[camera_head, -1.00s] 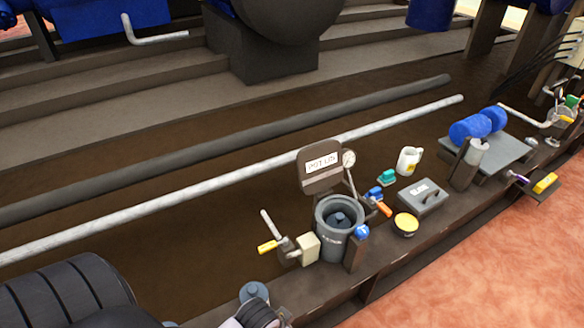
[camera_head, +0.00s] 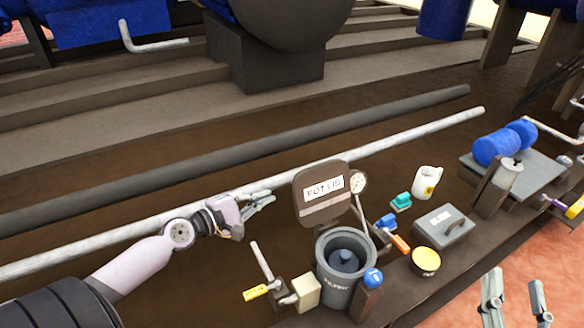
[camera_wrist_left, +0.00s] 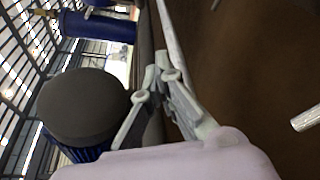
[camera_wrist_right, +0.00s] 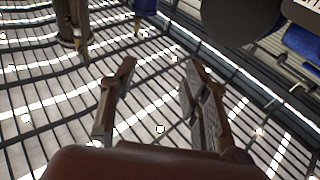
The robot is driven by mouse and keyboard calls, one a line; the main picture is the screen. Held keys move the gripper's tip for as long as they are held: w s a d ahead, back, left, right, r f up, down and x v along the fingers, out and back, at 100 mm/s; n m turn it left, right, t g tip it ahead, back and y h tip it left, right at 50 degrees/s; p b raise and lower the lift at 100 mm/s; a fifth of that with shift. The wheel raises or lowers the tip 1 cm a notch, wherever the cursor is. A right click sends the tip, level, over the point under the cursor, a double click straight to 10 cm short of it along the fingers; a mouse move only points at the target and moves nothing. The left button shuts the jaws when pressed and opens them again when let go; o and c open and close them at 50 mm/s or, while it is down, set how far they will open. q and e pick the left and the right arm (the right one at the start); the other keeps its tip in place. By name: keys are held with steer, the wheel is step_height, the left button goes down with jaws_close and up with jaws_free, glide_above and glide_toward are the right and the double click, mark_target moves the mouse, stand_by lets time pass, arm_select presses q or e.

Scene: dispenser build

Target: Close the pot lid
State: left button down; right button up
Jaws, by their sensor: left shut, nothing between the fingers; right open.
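The pot (camera_head: 345,268) is a grey cylinder on the bench in the head view, with a dark knob-like part inside it. Its brown lid (camera_head: 322,193), labelled POT LID, stands raised open behind the pot's mouth. My left gripper (camera_head: 268,198) is shut and empty, to the left of the lid and apart from it. Its fingers also show together in the left wrist view (camera_wrist_left: 165,75). My right gripper (camera_head: 515,283) is open and empty at the lower right of the head view, over the floor in front of the bench. Its spread fingers show in the right wrist view (camera_wrist_right: 157,75).
A round gauge (camera_head: 358,182) is beside the lid. A yellow-handled crank (camera_head: 262,290) and a cream block (camera_head: 306,292) stand left of the pot. A blue-topped post (camera_head: 373,279) stands at its right. A grey box (camera_head: 444,228), yellow tin (camera_head: 425,262) and white mug (camera_head: 426,181) lie further right.

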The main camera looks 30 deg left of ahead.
mark_target(319, 190)
arm_select(q)
steer(key=w+d+r+p, duration=0.1)
steer(key=w+d+p, duration=0.3)
steer(key=w, duration=0.4)
steer(key=shift+d+r+n+p, duration=0.15)
steer(key=shift+d+n+p, duration=0.15)
steer(key=shift+p, duration=0.2)
arm_select(e)
steer(key=s+d+f+g+h, duration=0.2)
steer(key=s+f+g, duration=0.3)
steer(key=f, duration=0.4)
steer(key=s+d+f+g+h, duration=0.2)
steer(key=s+d+f+g, duration=0.1)
steer(key=s+f+g, duration=0.2)
step_height(319, 190, down, 4)
steer(key=g, duration=0.2)
steer(key=shift+d+m+g, duration=0.2)
steer(key=shift+m+g, duration=0.1)
steer(key=shift+s, duration=0.15)
